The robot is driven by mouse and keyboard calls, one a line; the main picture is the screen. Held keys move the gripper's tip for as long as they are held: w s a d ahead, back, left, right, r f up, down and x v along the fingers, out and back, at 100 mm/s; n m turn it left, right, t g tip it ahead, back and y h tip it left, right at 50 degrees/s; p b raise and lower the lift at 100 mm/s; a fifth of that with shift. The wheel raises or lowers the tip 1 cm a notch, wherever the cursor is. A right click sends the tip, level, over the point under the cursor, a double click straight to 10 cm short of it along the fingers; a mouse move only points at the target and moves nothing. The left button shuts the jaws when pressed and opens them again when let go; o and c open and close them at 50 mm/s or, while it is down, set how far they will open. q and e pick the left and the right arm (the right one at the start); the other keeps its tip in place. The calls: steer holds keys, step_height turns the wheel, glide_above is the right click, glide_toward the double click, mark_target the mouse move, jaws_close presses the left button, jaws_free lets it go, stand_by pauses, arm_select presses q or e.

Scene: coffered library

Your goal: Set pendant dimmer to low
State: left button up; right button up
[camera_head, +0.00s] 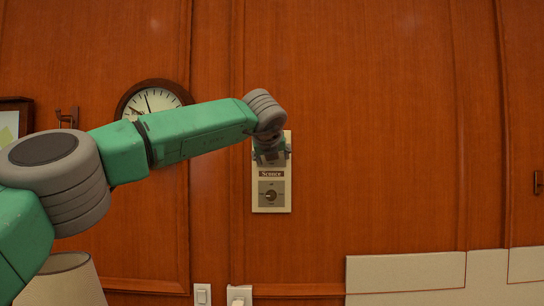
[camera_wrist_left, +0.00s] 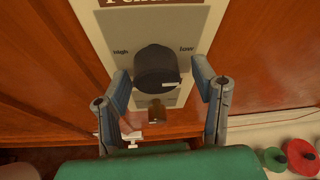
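A pale wall plate (camera_head: 272,208) is on the wood panelling. The black pendant dimmer knob (camera_wrist_left: 157,68) is on its grey upper panel (camera_wrist_left: 125,32), below a partly cut-off "Pendant" label (camera_wrist_left: 150,3). "High" reads to the knob's left and "low" to its right. A short white mark shows at the knob's lower right edge. My left gripper (camera_head: 271,153) covers the upper plate in the head view. In the wrist view its fingers (camera_wrist_left: 160,82) are open on both sides of the knob; I cannot tell whether they touch it. My right gripper is out of view.
A Sconce dial (camera_head: 271,195) is on the lower plate. White switches (camera_head: 202,294) (camera_head: 239,295) are below. A clock (camera_head: 150,98), hook (camera_head: 67,117) and lampshade (camera_head: 65,282) are at left.

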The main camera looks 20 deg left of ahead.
arm_select(q)
steer(key=shift+r, duration=0.15)
steer(key=shift+s+r, duration=0.3)
steer(key=shift+s, duration=0.05)
steer(key=v, duration=1)
steer(key=shift+s, duration=0.45)
steer(key=shift+d, duration=0.1)
